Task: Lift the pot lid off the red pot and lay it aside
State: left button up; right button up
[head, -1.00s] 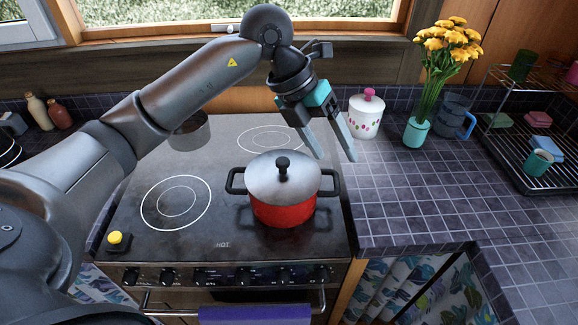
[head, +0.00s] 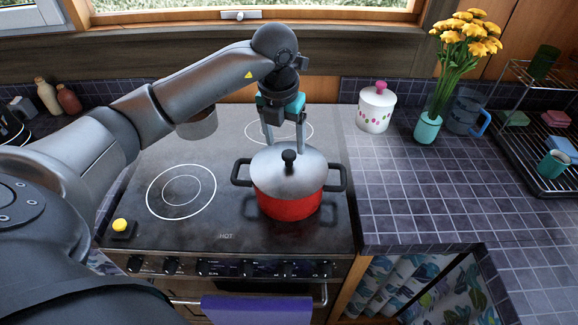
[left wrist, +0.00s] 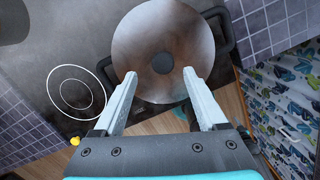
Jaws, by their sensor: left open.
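The red pot (head: 289,208) stands on the front right of the stove, with black handles on both sides. The grey metal pot lid (head: 313,172) sits on it, with a round black knob (head: 289,157) at its centre. My left gripper (head: 284,148) is open and empty, pointing down just behind the knob in the head view. In the left wrist view the open fingers (left wrist: 163,103) are spread, with the lid (left wrist: 140,40) below and the dark knob (left wrist: 163,63) beyond the tips, between their lines.
The stove (head: 180,235) has a grey pan (head: 197,124) at the back left and an empty front left burner ring. The tiled counter (head: 400,200) right of the stove is clear. A white jar (head: 375,112), a flower vase (head: 427,128) and a dish rack stand behind it.

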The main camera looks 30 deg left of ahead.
aim_at(289, 153)
pick_arm(q)
jog(key=shift+w+d+f, duration=0.1)
jog(key=shift+w+f, duration=0.1)
jog(key=shift+f, duration=0.7)
jog(key=shift+w+a+f, duration=0.1)
jog(key=shift+w+f, duration=0.15)
jog(key=shift+f, duration=0.6)
jog(key=shift+w+d+f, duration=0.1)
jog(key=shift+w+f, duration=0.1)
jog(key=shift+f, duration=0.7)
grip_shut()
jog(key=shift+r, duration=0.1)
